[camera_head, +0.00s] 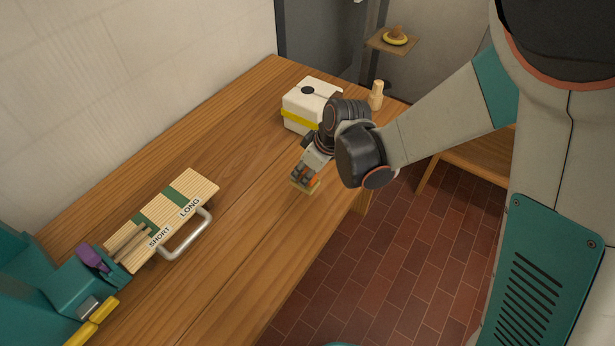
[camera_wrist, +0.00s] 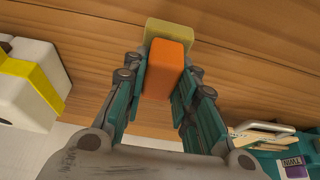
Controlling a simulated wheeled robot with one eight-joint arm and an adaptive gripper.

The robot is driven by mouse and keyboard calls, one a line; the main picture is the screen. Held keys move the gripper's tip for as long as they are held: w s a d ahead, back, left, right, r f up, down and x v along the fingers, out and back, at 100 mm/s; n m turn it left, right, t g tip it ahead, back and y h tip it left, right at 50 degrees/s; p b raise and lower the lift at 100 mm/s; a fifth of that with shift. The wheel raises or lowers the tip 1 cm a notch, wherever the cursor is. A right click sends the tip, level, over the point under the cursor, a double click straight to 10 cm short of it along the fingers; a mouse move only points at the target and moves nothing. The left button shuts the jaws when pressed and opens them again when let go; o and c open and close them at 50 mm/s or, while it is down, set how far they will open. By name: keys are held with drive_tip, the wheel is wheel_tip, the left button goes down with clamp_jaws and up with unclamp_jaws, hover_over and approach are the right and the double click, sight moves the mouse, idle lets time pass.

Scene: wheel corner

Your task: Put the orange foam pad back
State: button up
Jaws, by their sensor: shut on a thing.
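The orange foam pad (camera_wrist: 168,68) sits between the two fingers of my gripper (camera_wrist: 158,85) in the wrist view, and the fingers are shut on it. A dull yellow block (camera_wrist: 170,30) shows just beyond the pad; I cannot tell whether they touch. In the head view my gripper (camera_head: 305,178) is low over the front part of the table, right of the middle. Only a small bit of the orange pad (camera_head: 314,182) shows there, with the yellow block's edge (camera_head: 303,188) below it. The fingers hide the rest.
A white box with a yellow band (camera_head: 295,117) stands behind my gripper, with a wooden peg-like piece (camera_head: 376,95) to its right. A slatted tray marked SHORT and LONG (camera_head: 205,187) with a metal handle lies at left. Teal gear (camera_head: 85,280) stands at lower left. The table's middle is clear.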

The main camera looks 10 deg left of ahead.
drive_tip(key=shift+f+b, duration=0.8)
drive_tip(key=shift+f, duration=1.45)
drive_tip(key=shift+f, duration=0.2)
drive_tip(key=o, duration=0.9)
drive_tip(key=shift+o, duration=0.2)
